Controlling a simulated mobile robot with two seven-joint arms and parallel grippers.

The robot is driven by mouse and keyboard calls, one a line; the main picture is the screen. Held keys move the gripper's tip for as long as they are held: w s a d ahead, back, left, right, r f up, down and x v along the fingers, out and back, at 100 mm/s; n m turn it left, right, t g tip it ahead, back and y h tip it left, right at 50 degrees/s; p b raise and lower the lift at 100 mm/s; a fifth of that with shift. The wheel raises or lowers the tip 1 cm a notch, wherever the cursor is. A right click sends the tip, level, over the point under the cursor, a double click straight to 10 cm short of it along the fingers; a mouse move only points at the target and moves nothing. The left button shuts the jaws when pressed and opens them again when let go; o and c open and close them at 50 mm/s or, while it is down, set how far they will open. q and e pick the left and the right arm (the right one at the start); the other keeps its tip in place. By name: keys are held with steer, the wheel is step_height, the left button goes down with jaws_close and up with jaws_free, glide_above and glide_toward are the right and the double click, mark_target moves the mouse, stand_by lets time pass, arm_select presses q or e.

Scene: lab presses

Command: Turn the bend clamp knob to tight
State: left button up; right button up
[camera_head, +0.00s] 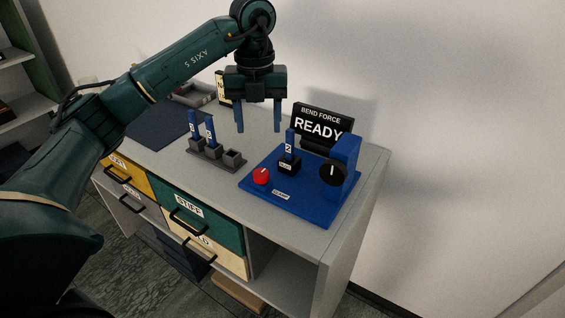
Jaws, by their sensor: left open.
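The blue bend press (290,204) sits on the right part of the grey cabinet top. A black round knob (332,173) with a white pointer line is on its blue upright block (346,158); the pointer looks close to vertical. A red knob (262,176) sits at the front left of the base. A blue strip (290,142) stands upright in a black holder (289,164) between them. My left gripper (259,130) points down, open and empty, above the cabinet top behind the press and to the left of the knob. My right gripper is out of view.
A black sign (321,123) reading "BEND FORCE READY" stands behind the press. A grey rack (216,157) holds two upright blue strips to the left. A dark mat (163,125) and grey tray (193,95) lie farther left. Labelled drawers (195,212) are below.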

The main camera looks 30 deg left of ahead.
mark_target(261, 173)
arm_select(q)
step_height(261, 173, down, 13)
steer(key=shift+s+p, duration=0.1)
steer(key=shift+p, duration=0.25)
steer(key=shift+c, duration=0.3)
steer(key=c, duration=0.9)
steer(key=shift+c, duration=0.2)
